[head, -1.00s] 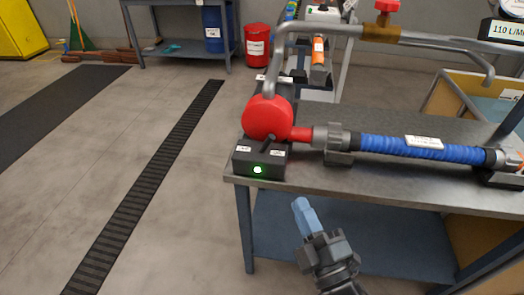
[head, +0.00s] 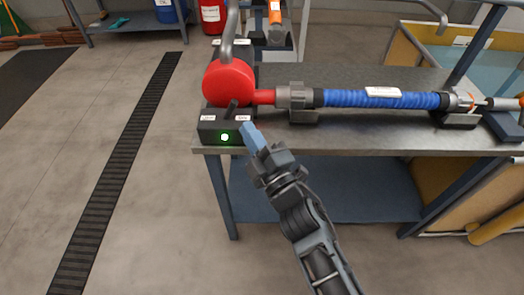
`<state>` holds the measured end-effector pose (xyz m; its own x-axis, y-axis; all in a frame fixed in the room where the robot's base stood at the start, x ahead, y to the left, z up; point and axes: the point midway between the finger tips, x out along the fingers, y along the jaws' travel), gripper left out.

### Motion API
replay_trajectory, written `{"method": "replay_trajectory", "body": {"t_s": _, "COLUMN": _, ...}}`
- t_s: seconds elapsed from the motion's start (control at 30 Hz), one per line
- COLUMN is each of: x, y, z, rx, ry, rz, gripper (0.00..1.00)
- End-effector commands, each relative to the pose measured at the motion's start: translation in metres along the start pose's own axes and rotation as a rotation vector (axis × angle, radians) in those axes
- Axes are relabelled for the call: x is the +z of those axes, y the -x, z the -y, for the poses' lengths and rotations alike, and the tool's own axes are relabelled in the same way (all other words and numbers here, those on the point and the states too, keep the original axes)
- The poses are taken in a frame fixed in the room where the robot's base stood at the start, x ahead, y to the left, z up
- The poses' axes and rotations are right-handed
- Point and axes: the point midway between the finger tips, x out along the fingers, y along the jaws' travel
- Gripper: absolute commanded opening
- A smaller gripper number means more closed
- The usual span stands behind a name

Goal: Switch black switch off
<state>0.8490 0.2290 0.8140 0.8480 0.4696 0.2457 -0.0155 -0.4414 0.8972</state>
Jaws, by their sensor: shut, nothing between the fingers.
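The black switch (head: 232,104) is a small lever standing on top of a black box (head: 213,132) at the near left corner of the workbench, tilted to the right.
A red pump (head: 229,82) stands right behind the switch, with a grey pipe rising from it. A blue hose (head: 380,98) runs right along the workbench (head: 345,140). A dark floor grating (head: 120,170) lies left, with clear floor around it.

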Motion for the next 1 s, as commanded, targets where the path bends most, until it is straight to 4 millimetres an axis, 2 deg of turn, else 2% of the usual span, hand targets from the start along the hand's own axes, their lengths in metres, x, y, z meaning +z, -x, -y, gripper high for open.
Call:
{"method": "replay_trajectory", "body": {"t_s": 0.1, "x": -0.001, "y": -0.021, "z": 0.000, "rx": 0.001, "ry": 0.000, "rz": -0.002, "gripper": 0.00}}
{"method": "replay_trajectory", "body": {"t_s": 0.33, "x": 0.000, "y": -0.043, "z": 0.000, "rx": 0.000, "ry": -0.001, "rz": -0.001, "gripper": 0.00}}
{"method": "replay_trajectory", "body": {"t_s": 1.0, "x": -0.002, "y": -0.048, "z": -0.003, "rx": -0.016, "ry": 0.023, "rz": 0.001, "gripper": 0.00}}
